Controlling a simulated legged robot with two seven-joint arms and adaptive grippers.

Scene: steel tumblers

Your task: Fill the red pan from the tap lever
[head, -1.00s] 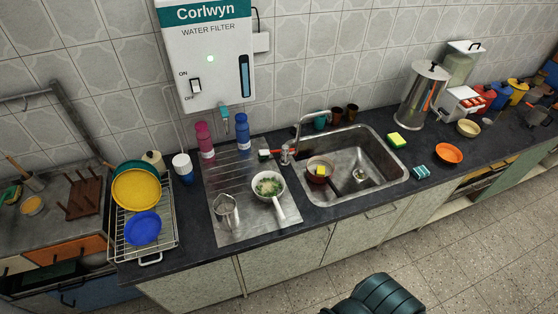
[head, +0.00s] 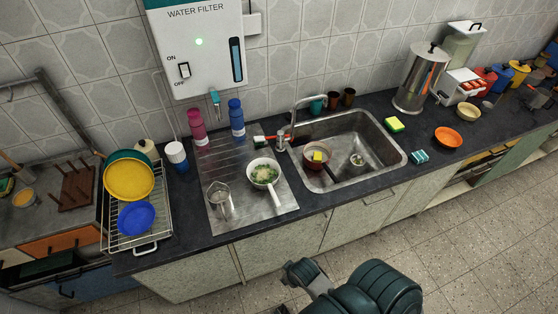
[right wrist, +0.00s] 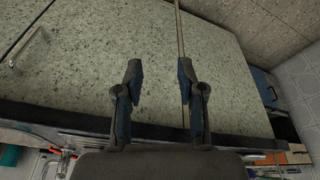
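The red pan (head: 309,163) sits in the sink (head: 385,171) near its left side, with a yellow block (head: 317,156) inside and a dark handle toward the lower right. The tap (head: 293,117) stands behind the sink, its spout arching over the basin. The tap lever is too small to make out clearly; the tap base (head: 281,144) has a red-handled item beside it. No water stream is visible. My right gripper (right wrist: 160,72) is open and empty in the right wrist view, facing the cabinet fronts. My left gripper is not in view.
A white pan (head: 263,173) with green food and a metal jug (head: 219,203) stand on the drainboard left of the sink. Two bottles (head: 237,119) stand behind. A dish rack (head: 163,222) is at left. A yellow sponge (head: 394,124) and an orange bowl (head: 448,137) lie right of the sink.

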